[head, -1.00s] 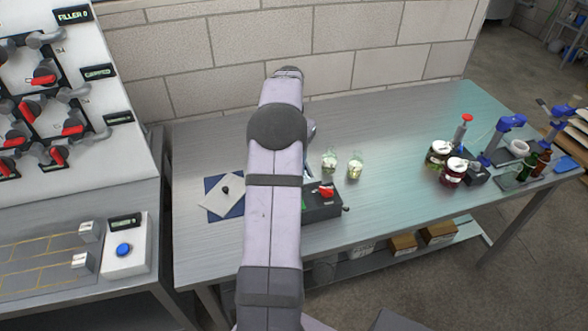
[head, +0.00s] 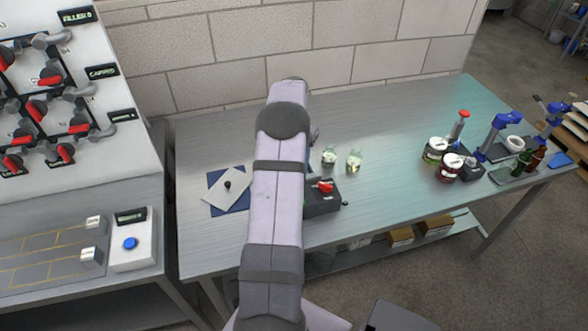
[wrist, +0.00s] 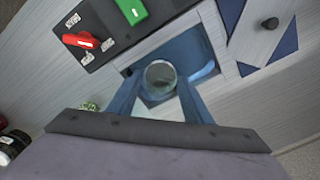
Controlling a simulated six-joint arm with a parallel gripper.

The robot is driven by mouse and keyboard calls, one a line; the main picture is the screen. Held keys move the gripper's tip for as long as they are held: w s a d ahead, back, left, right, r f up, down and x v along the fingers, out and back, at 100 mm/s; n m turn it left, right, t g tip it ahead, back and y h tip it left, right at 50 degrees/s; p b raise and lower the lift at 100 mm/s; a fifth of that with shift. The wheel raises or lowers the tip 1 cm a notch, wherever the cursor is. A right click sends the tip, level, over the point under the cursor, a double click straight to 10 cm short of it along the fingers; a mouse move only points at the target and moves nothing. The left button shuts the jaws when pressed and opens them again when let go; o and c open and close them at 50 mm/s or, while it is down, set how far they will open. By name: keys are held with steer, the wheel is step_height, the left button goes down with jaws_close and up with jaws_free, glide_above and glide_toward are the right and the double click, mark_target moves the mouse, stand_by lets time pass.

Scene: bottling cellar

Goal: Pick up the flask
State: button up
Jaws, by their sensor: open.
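In the wrist view a clear round glass rim (wrist: 160,75), which looks like the flask seen from above, stands over a blue surface (wrist: 196,58). My gripper (wrist: 160,82) is open, with one blue finger on each side of the glass. I cannot tell whether either finger touches it. The lower part of the glass is hard to make out. In the head view my arm hides my gripper and this glass.
A dark box with a red switch (head: 324,186) is close beside the gripper. Two small glass jars (head: 329,157) (head: 354,160) stand right of my arm. A grey plate with a black knob (head: 228,187) lies left. Lidded jars (head: 436,150) and bottles stand far right.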

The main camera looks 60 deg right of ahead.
steer(key=shift+f+p, duration=0.85)
steer(key=shift+f, duration=1.2)
steer(key=c, duration=0.9)
steer(key=shift+r, duration=0.15)
